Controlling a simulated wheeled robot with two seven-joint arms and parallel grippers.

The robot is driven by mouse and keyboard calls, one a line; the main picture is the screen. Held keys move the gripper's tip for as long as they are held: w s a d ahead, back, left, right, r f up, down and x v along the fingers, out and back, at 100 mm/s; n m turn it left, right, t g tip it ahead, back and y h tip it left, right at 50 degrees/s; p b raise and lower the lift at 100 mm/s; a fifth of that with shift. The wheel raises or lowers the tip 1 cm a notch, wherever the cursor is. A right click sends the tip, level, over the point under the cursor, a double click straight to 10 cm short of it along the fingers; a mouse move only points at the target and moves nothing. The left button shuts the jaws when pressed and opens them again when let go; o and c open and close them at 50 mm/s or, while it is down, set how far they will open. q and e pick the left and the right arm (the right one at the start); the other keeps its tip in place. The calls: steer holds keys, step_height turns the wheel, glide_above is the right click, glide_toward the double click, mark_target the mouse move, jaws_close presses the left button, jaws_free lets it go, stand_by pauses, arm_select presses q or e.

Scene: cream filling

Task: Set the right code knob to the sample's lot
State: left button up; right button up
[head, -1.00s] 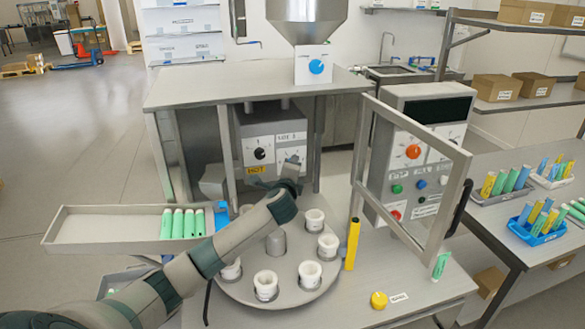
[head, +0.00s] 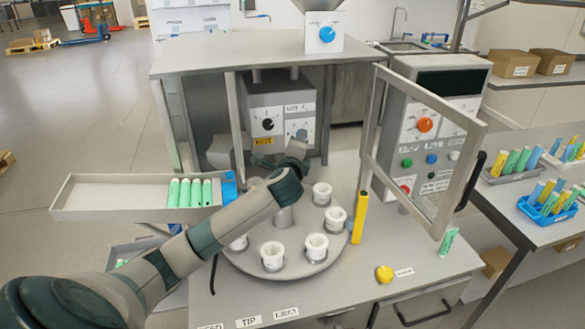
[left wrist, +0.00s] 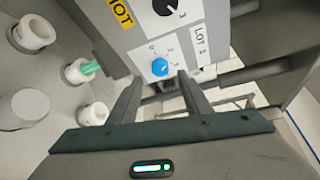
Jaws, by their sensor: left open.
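The grey machine's front panel carries a black knob (head: 267,124) on the left, above a yellow HOT label (head: 263,141). To its right is a lot plate, reading LOT 3 in the left wrist view (left wrist: 201,45). The blue knob (left wrist: 160,67) sits below that plate, with small scale marks around it; its exact setting is too small to read. My left gripper (left wrist: 158,80) is open, its two fingers near the blue knob, one to each side in the picture. I cannot tell whether they touch it. In the head view my left gripper (head: 297,151) partly hides the panel's lower right.
A turntable (head: 235,262) with white cups stands in front of the panel. A green tube (left wrist: 90,68) shows at one cup. A framed door (head: 372,135) stands open at right. A yellow post (head: 360,217) and a tray of green tubes (head: 120,198) flank the turntable.

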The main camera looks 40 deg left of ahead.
arm_select(q)
steer(key=b+v, duration=0.4)
steer(key=v, duration=0.8)
steer(key=shift+s, duration=0.15)
steer(key=shift+d, duration=0.15)
